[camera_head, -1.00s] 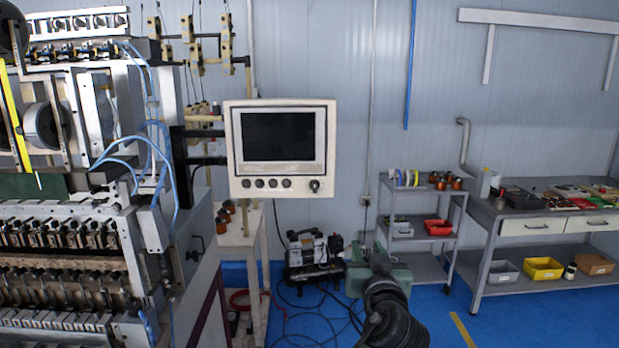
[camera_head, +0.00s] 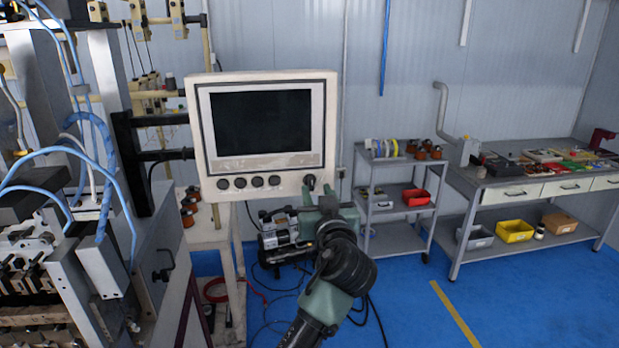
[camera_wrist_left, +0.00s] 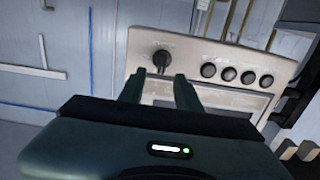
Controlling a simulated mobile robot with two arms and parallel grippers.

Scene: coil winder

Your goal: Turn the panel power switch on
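The control panel (camera_head: 262,135) is a cream box with a dark screen. Its power switch is a black rotary knob (camera_head: 309,182) at the lower right corner of the panel face. In the left wrist view the switch (camera_wrist_left: 162,60) lies just beyond my fingertips, roughly in line with the gap between them. My left gripper (camera_head: 316,195) is at the panel's lower right corner, close to the switch. In the left wrist view its fingers (camera_wrist_left: 159,80) are apart with nothing held between them. I cannot tell whether they touch the switch. My right gripper is not in view.
A row of several black buttons (camera_head: 257,182) sits left of the switch. The coil winder (camera_head: 60,230) stands at the left. A grey trolley (camera_head: 400,220) and a workbench (camera_head: 535,190) stand at the right. The blue floor (camera_head: 410,305) before them is clear.

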